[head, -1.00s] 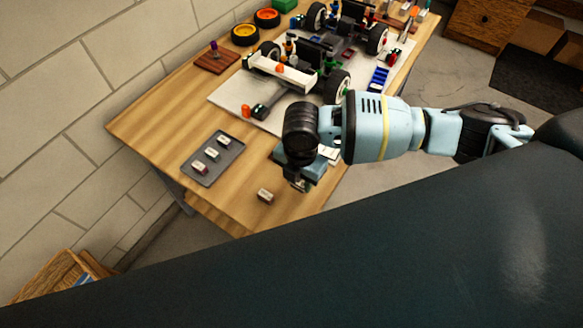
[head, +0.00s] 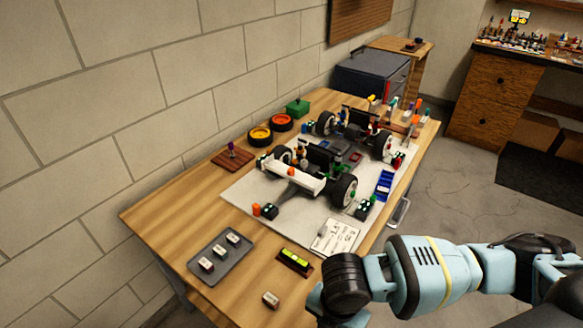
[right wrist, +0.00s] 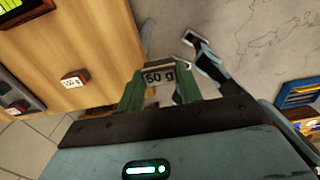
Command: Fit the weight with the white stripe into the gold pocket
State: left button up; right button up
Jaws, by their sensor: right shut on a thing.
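My right gripper (right wrist: 158,88) is shut on a small dark weight (right wrist: 158,76) marked "50 g", with a pale label face between the green fingers. I cannot tell its stripe colour. In the head view my right arm ends at the lower right, and its fingers and the held weight are hidden. Three weights (head: 219,251) with pale tops lie on a grey tray (head: 191,268). Another weight (head: 271,299) lies alone near the front table edge; it also shows in the right wrist view (right wrist: 73,79). I cannot make out the gold pocket on the car (head: 345,155). My left gripper is out of view.
The car stands on a white board (head: 236,194) on the wooden table (head: 160,215). A written card (head: 335,237) and a yellow-green level (head: 295,258) lie near the front. A blue tray (head: 384,185) and loose wheels (head: 260,136) lie around the car. Floor is open at right.

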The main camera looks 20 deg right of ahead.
jog(key=shift+w+d+r+m, duration=0.1)
jog(key=shift+w+r+m, duration=0.25)
jog(key=shift+m, duration=0.35)
jog(key=w+d+r+m, duration=0.2)
jog(key=r+m, duration=0.5)
jog(key=m, duration=0.5)
jog(key=w+d+r+m, duration=0.3)
jog(key=r+m, duration=0.5)
jog(key=m, duration=0.4)
jog(key=shift+w+r+p, duration=0.25)
jog(key=shift+w+p, duration=0.05)
jog(key=shift+w, duration=0.15)
jog(key=shift+f, duration=0.1)
jog(key=s+f, duration=0.4)
jog(key=f, duration=1.1)
